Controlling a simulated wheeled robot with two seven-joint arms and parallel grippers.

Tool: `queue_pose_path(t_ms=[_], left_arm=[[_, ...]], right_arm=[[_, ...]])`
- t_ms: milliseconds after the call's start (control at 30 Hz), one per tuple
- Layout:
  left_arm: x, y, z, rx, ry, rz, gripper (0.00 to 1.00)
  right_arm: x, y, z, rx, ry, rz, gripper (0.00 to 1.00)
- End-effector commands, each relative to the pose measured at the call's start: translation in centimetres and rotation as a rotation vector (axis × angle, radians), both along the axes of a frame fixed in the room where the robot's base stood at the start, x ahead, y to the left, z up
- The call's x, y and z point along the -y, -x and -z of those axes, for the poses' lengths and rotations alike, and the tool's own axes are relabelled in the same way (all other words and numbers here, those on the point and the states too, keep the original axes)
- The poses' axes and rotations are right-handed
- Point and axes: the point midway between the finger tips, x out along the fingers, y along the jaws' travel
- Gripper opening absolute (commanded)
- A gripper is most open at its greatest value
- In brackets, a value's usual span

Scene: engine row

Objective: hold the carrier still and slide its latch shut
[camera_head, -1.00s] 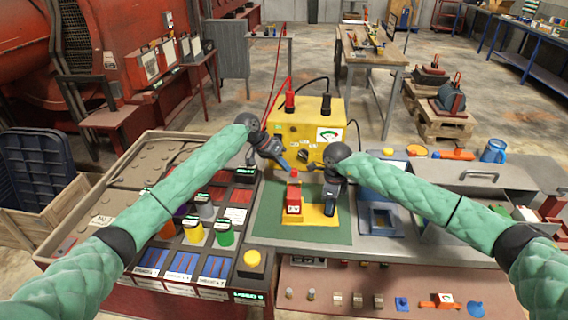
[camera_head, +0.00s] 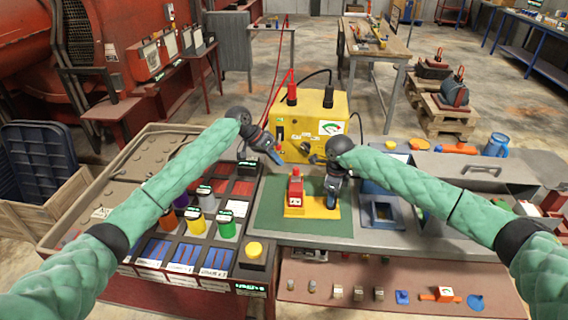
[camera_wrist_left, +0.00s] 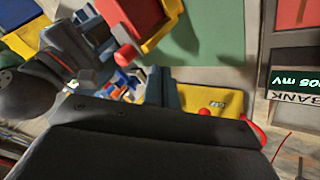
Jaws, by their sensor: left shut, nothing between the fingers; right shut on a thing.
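The carrier (camera_head: 318,211) is a yellow base lying on a green mat (camera_head: 262,213), with a red block (camera_head: 296,191) on its left part. A small red knob tops the block; a red knob (camera_wrist_left: 126,56) also shows beside the block in the left wrist view. My right gripper (camera_head: 331,204) points down and is shut on the carrier at its right part; its fingers hide what they grip. My left gripper (camera_head: 279,160) is shut and empty, above and behind the red block, apart from it. I cannot make out the latch's position.
A yellow meter box (camera_head: 310,124) with red and black leads stands close behind the carrier. A rack of coloured cylinders (camera_head: 195,220) is on the left. A blue tray (camera_head: 382,213) and a grey lidded box (camera_head: 475,172) are on the right.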

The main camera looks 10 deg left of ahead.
Motion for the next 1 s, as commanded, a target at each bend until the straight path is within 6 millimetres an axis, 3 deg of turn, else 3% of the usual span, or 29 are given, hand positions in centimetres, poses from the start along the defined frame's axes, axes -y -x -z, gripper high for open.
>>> queue_pose_path(t_ms=[200,500,1000], left_arm=[[-2.7,0.3,-3.6,0.002,0.000,0.000,0.00],[-5.4,0.6,-7.1,0.000,-0.001,0.000,0.00],[-6.0,0.7,-8.0,0.000,0.001,0.000,0.00]], right_arm=[[0.0,0.0,0.0,0.000,-0.001,0.000,0.00],[0.0,0.0,0.0,0.000,-0.001,0.000,0.00],[0.0,0.0,0.0,-0.001,-0.001,0.000,0.00]])
